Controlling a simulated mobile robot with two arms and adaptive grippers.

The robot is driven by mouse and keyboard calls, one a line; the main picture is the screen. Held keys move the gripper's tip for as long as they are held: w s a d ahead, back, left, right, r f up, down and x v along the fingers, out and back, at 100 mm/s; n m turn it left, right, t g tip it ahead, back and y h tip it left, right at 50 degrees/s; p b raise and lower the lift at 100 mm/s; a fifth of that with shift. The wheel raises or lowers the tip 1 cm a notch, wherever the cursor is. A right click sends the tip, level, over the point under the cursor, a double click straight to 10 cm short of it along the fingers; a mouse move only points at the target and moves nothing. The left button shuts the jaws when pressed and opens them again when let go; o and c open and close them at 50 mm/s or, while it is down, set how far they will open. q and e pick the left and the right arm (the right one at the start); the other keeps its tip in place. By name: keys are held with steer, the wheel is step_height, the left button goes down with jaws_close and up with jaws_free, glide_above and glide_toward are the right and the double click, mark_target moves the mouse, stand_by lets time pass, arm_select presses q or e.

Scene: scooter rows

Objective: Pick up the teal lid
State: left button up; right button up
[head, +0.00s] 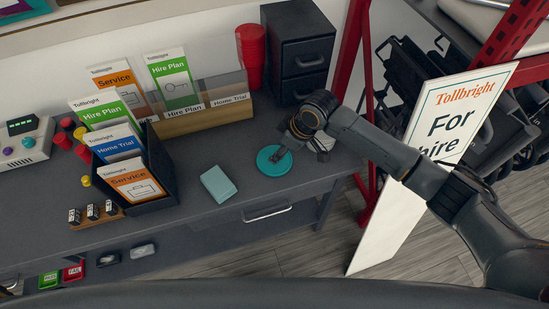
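The teal lid (265,162) is a round, flat disc lying on the grey desk, right of its middle. My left gripper is not in view.
A pale teal box (218,184) lies left of the lid. A black brochure holder (160,178) stands at the left, a wooden brochure rack (200,118) behind. Black drawers (305,55) and red cups (250,50) stand at the back. A hire sign (450,110) is right of the desk.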

steer(key=x, duration=0.4)
steer(key=shift+w+d+f, duration=0.1)
steer(key=shift+w+f, duration=0.2)
steer(key=shift+f, duration=0.1)
steer(key=c, duration=1)
steer(key=shift+r, duration=0.15)
